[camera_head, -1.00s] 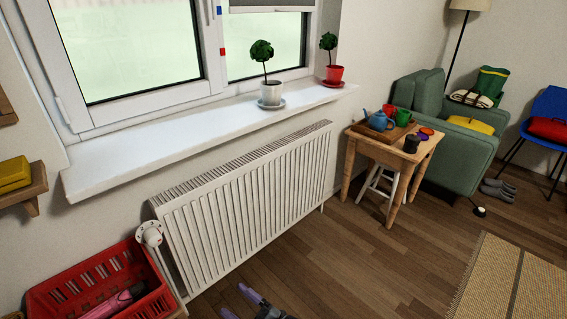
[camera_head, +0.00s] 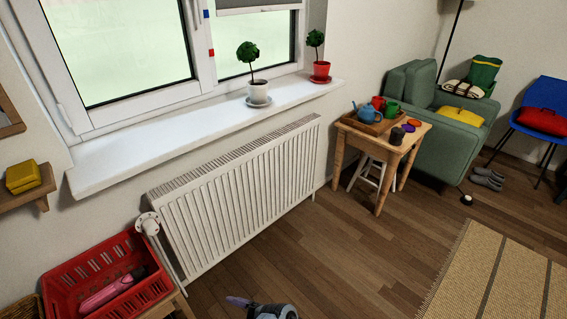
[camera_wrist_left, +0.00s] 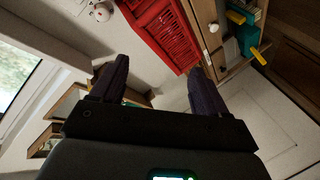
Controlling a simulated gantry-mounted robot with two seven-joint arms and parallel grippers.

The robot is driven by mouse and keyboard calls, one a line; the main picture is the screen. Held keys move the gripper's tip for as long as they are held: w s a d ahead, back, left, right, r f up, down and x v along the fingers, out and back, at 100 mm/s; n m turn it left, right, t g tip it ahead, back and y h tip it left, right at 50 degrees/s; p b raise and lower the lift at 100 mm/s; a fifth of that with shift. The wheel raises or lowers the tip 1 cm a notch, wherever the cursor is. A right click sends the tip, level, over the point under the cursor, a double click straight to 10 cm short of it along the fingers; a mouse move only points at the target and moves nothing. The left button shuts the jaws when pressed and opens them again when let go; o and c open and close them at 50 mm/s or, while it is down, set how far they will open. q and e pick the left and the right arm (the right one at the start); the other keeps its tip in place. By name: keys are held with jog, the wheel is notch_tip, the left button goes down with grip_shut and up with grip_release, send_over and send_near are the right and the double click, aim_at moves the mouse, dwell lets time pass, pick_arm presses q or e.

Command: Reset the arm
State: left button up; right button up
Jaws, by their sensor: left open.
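My left gripper (camera_wrist_left: 158,64) is open and empty in the left wrist view, its two dark fingers spread wide apart. In the head view, a purple finger and grey wrist part of what appears to be this gripper (camera_head: 240,301) show at the bottom edge, pointing left above the wooden floor. The rest of the arm is cut off by the frame. Nothing is between the fingers. My right gripper does not show in either view.
A red crate (camera_head: 70,287) with a pink object (camera_head: 112,291) stands left of the gripper; the crate (camera_wrist_left: 168,38) lies beyond the fingers in the wrist view. A white radiator (camera_head: 240,195) runs along the wall. A wooden table (camera_head: 413,140) stands right. The middle floor is clear.

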pick_arm(q)
jog(key=w+a+r+n+g+h+p, duration=0.1)
jog(key=a+r+n+g+h+p, duration=0.2)
jog(key=a+r+n+p, duration=0.8)
jog(key=w+a+r+n+g+h+p, duration=0.1)
jog(key=a+r+g+h+p, duration=0.35)
jog(key=a+r, duration=1.3)
jog(key=w+m+t+h, duration=0.1)
jog(key=w+m+t, duration=0.25)
jog(key=m, duration=1.35)
jog(key=w+m+t+h, duration=0.2)
jog(key=w+m, duration=0.3)
jog(key=m, duration=1.2)
jog(key=s+d+f+m+h, duration=0.1)
jog(key=s+d+f, duration=0.3)
jog(key=s+d, duration=0.35)
jog(key=s+d+f+m+h, duration=0.1)
jog(key=s+d+f, duration=0.4)
jog(key=s, duration=0.4)
jog(key=s+d+r+h+p, duration=0.1)
jog(key=s+d+r, duration=0.25)
jog(key=s, duration=0.65)
jog(key=s+d+r+h, duration=0.1)
jog(key=s+d+r, duration=0.1)
jog(key=s+d, duration=0.5)
notch_tip(320, 180, up, 37)
jog(key=s+a+p, duration=0.1)
jog(key=s+p, duration=0.1)
jog(key=p, duration=3.5)
jog(key=shift+a, duration=0.35)
